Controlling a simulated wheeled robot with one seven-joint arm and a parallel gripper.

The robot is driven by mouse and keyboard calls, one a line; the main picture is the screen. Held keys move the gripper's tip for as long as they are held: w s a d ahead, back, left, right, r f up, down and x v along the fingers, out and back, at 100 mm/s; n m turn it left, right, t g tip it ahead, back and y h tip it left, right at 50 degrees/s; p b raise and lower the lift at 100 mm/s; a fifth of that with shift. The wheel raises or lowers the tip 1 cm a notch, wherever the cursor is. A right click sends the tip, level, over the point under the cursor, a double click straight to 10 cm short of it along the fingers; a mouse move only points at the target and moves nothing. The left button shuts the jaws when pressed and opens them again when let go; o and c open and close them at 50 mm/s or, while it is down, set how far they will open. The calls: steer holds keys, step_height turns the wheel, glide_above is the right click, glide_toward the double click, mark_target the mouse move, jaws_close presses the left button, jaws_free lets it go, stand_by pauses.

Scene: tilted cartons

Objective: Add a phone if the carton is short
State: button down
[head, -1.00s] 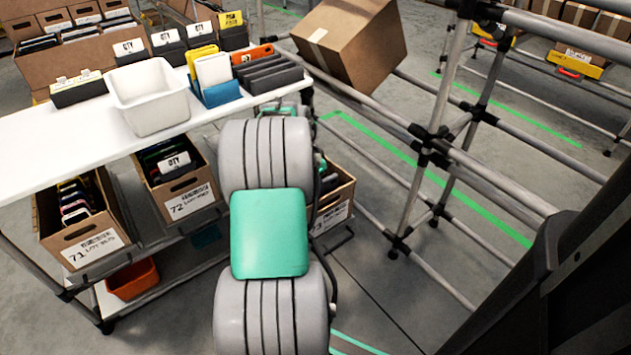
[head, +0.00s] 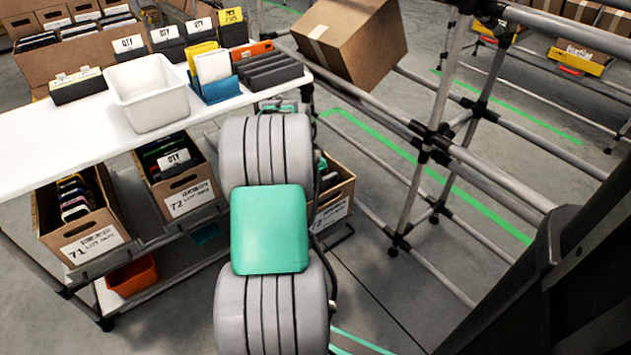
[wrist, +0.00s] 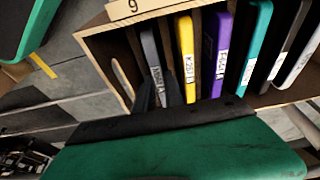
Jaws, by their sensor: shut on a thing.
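In the wrist view an open brown carton (wrist: 105,62) holds a row of upright phones: a grey one (wrist: 150,50) at the left, then yellow (wrist: 187,50), purple (wrist: 218,50), teal (wrist: 256,45), and darker and pale ones at the right. My gripper (wrist: 160,88) has its dark fingers at the grey phone and is shut on it, at the carton's left end. In the head view my arm hides the gripper and part of carton 73 (head: 332,212). Cartons 71 (head: 95,243) and 72 (head: 190,198) stand tilted on the lower shelf, with phones inside.
A white bin (head: 150,95) stands on the white tabletop (head: 50,140), beside several phones and card holders. An orange bin (head: 132,275) sits low under the shelf. A tilted brown box (head: 355,45) rests on the pipe rack (head: 440,150) at the right.

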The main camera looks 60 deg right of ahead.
stand_by(0.4)
steer(key=c, duration=1.3)
jaws_free()
steer(key=shift+f, duration=0.1)
steer(key=shift+c, duration=0.2)
steer(key=p+v, duration=0.3)
steer(key=v, duration=0.5)
step_height(320, 180, up, 7)
steer(key=p, duration=0.5)
steer(key=shift+f, duration=0.1)
